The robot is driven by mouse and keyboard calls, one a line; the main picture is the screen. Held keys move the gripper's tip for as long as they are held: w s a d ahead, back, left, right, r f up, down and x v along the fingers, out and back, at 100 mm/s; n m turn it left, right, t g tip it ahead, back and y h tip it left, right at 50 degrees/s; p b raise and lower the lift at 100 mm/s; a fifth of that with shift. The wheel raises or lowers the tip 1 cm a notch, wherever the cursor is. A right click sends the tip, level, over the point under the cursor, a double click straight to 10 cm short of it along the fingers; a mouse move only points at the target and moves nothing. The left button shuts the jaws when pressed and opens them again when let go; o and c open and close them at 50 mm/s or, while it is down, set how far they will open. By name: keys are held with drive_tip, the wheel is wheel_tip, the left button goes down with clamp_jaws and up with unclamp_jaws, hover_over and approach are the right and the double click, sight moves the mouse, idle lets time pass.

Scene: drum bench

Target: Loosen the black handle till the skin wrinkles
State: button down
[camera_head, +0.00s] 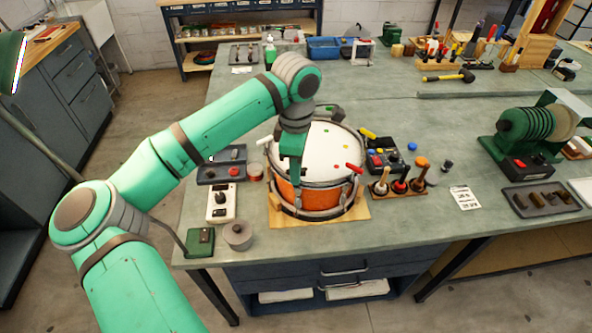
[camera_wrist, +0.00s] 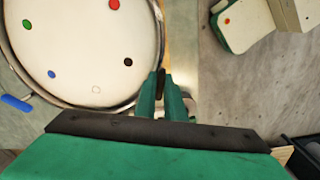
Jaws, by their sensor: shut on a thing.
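The drum (camera_head: 318,193) has an orange shell and a pale skin, and stands on a wooden board. In the wrist view its skin (camera_wrist: 85,45) carries coloured dots, with a black dot (camera_wrist: 128,62) nearest my gripper. The skin looks smooth there, with no clear wrinkles. My gripper (camera_wrist: 163,92) is at the rim's outer edge, pointing down, its fingers shut on the black handle (camera_wrist: 160,76). Only a small dark part of the handle shows between the fingers. In the head view my gripper (camera_head: 296,172) stands at the drum's near left side and hides the handle.
A red handle (camera_head: 354,168), a yellow handle (camera_head: 368,133) and a white handle (camera_head: 264,140) stick out around the rim. A rack of tools (camera_head: 400,187) stands close on the right. A white box (camera_head: 221,203) and a grey round tin (camera_head: 238,235) lie at the left.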

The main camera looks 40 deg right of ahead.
drive_tip(key=n, duration=0.7)
idle(0.5)
drive_tip(key=c, duration=1.8)
unclamp_jaws()
drive_tip(key=shift+c, duration=0.2)
wheel_tip(320, 180, up, 11)
drive_tip(key=shift+f, duration=0.1)
